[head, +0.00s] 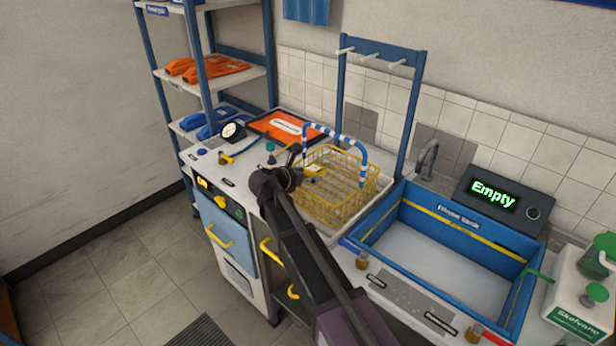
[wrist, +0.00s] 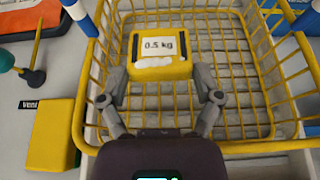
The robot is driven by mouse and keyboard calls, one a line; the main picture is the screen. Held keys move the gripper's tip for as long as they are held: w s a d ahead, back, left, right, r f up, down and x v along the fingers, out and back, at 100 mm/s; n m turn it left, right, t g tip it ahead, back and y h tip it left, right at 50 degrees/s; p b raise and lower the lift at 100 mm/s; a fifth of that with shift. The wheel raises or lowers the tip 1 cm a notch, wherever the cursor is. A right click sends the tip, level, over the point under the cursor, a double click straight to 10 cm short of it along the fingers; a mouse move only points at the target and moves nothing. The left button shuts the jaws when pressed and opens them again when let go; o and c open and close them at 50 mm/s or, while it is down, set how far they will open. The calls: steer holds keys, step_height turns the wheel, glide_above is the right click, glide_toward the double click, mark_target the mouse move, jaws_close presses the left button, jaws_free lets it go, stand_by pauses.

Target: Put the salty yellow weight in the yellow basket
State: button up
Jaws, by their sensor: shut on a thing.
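The yellow weight (wrist: 159,66) is marked "0.5 kg" and has white crust along its near edge. My gripper (wrist: 164,88) is shut on it, with one finger on each side. The yellow wire basket (wrist: 97,70) lies below and around the weight in the wrist view. The weight appears over the left part of the basket's opening; its exact height is hard to tell. In the head view the basket (head: 349,207) stands on the bench with its blue-and-white handle up, and my gripper (head: 303,174) is at its left side. The weight (head: 314,170) shows there as a small yellow patch.
A yellow block (wrist: 50,135) lies on the bench left of the basket. A blue rinse tank (head: 440,254) stands to the right, with a display (head: 494,196) reading "Empty" behind it. A blue rack (head: 378,54) rises behind the basket.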

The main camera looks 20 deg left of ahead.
steer(key=shift+f+b, duration=0.4)
steer(key=shift+b, duration=0.05)
steer(key=shift+s+d+f, duration=0.1)
steer(key=shift+s, duration=0.1)
steer(key=o, duration=1.1)
steer(key=shift+d, duration=0.1)
steer(key=shift+w+r+p, duration=0.15)
steer(key=shift+r+p, duration=0.45)
steer(key=p+v, duration=0.4)
steer(key=v, duration=0.8)
steer(key=shift+a, duration=0.25)
